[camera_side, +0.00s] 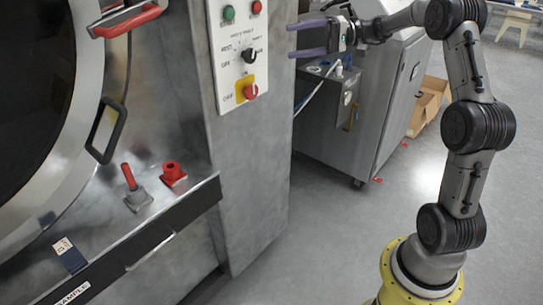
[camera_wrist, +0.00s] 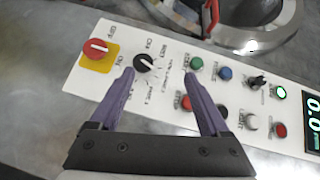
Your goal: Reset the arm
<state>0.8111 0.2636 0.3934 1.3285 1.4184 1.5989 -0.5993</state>
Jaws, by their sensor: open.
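My gripper (camera_side: 310,38) is at the upper middle of the side view, with its two purple fingers open and pointing left toward the white control panel (camera_side: 238,55). The fingers look empty and apart from the panel. In the wrist view my gripper (camera_wrist: 168,82) shows both fingers spread, with the panel (camera_wrist: 180,97) beyond them. A black selector knob (camera_wrist: 145,62) lies near the left fingertip and a green button (camera_wrist: 196,64) near the right one. A red knob on a yellow plate (camera_wrist: 97,50) is farther left.
The washer's large round door (camera_side: 60,120) with a black handle (camera_side: 106,131) fills the left. A red-handled lever (camera_side: 129,177) and a red fitting (camera_side: 172,174) stand on its ledge. A grey cabinet (camera_side: 390,95) stands behind my gripper. Open floor (camera_side: 335,230) lies between washer and arm.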

